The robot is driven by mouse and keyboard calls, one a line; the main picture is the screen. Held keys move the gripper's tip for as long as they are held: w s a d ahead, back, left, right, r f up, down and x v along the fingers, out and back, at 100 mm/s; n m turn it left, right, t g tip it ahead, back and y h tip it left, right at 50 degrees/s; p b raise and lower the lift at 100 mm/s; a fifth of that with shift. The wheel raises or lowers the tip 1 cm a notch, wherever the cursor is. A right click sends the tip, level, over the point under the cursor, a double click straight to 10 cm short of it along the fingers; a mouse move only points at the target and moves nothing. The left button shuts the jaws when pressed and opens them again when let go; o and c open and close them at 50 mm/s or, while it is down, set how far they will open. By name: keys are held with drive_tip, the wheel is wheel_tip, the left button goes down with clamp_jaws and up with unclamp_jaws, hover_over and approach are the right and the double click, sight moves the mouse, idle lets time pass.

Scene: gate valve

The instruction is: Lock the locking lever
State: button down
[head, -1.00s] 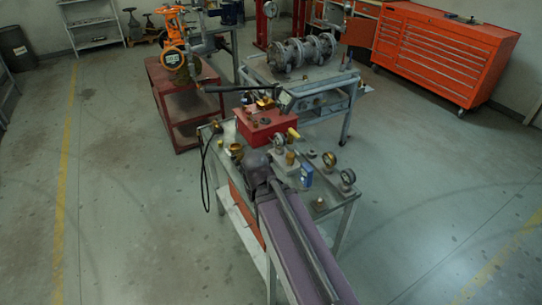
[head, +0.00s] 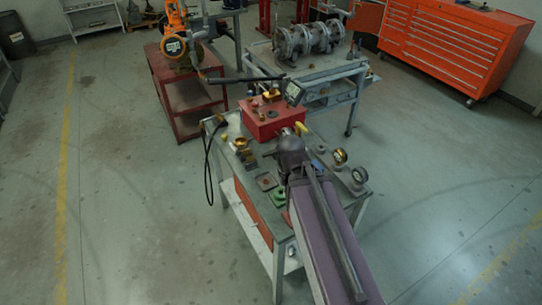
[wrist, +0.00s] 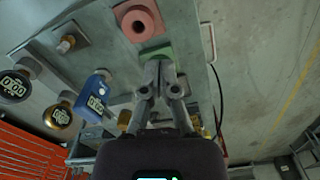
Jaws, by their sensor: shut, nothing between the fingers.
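I cannot pick out the locking lever with certainty. A yellow handle (head: 301,128) sticks out at the right side of a red box (head: 262,128) on the near bench, just beyond my wrist. A long black bar (head: 240,79) spans above the box. An orange gate valve (head: 174,18) stands farther back on a red cart. In the wrist view my gripper (wrist: 159,70) is shut and empty, its fingertips by a green block (wrist: 158,52) on the bench top. In the head view my wrist hides the fingers.
The near bench (head: 358,190) carries gauges (head: 340,156), a brass fitting (head: 240,144) and small plates. A blue meter (wrist: 95,95) shows in the wrist view. A black cable (head: 208,165) hangs at the bench's left side. The floor to the left (head: 120,190) is clear.

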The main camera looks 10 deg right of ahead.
sight(270, 153)
drive_tip(key=w+d+f+n+t+b, duration=0.1)
drive_tip(key=w+t+b, duration=0.1)
drive_tip(key=w, duration=0.9)
drive_tip(key=w+d+f+n+t+y+b, duration=0.1)
drive_tip(key=w+f+n+t+b, duration=0.1)
drive_tip(key=w, duration=0.9)
drive_tip(key=shift+d+n, duration=0.3)
drive_tip(key=shift+w+f+b, duration=0.15)
drive_tip(key=shift+b, duration=0.15)
drive_tip(key=b+x, duration=0.9)
drive_tip(key=x, duration=0.1)
drive_tip(key=shift+a, duration=0.1)
drive_tip(key=shift+w+a, duration=0.3)
drive_tip(key=shift+w, duration=0.65)
drive_tip(key=shift+w+a, duration=0.3)
drive_tip(key=shift+w, duration=0.7)
drive_tip(key=shift+d, duration=0.1)
drive_tip(key=shift+d, duration=0.15)
